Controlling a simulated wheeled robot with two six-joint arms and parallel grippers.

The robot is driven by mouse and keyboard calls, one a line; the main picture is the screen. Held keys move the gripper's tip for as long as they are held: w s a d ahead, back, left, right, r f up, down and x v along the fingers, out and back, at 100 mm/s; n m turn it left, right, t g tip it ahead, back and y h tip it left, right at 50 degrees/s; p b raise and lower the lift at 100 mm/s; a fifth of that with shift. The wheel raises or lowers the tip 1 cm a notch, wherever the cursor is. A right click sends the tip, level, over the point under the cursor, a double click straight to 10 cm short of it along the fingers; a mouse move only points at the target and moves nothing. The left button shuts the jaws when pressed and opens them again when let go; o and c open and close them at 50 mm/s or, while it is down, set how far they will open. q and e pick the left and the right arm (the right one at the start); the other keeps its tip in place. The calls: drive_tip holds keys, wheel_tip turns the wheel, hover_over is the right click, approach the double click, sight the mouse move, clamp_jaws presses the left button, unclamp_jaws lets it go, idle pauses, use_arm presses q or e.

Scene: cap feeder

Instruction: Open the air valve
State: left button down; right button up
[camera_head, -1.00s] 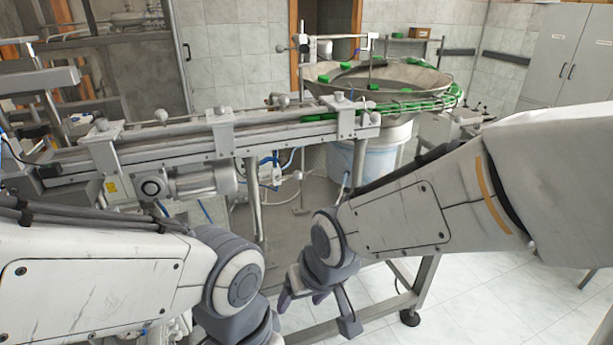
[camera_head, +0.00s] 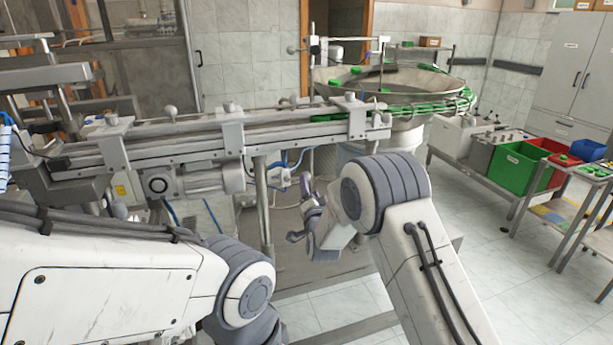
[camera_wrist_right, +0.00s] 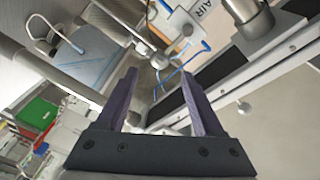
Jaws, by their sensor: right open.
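The air valve appears to be the small pale fitting (camera_head: 279,177) with blue hoses under the conveyor. In the right wrist view, a pale fitting (camera_wrist_right: 160,60) with blue hoses lies just beyond the fingertips, near a plate marked "AIR" (camera_wrist_right: 206,9). Which part is its handle is too small to tell. My right gripper (camera_head: 299,212) is below and right of the fitting in the head view. Its two fingers are apart with nothing between them (camera_wrist_right: 160,76). My left arm comes in at lower left; its gripper fingers are not visible.
The conveyor (camera_head: 200,140) runs above the valve area, with a motor (camera_head: 200,180) to its left. The feeder bowl (camera_head: 420,85) with green caps stands behind. A green bin (camera_head: 515,170) and red bin (camera_head: 552,150) are at right. A table leg (camera_head: 262,205) stands close to the gripper.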

sight(307, 176)
drive_tip(key=w, duration=0.2)
drive_tip(key=w+p, duration=0.1)
drive_tip(key=w, duration=0.2)
drive_tip(key=w+a+p, duration=0.1)
drive_tip(key=w, duration=0.1)
drive_tip(key=shift+w, duration=0.4)
clamp_jaws()
idle(1.1)
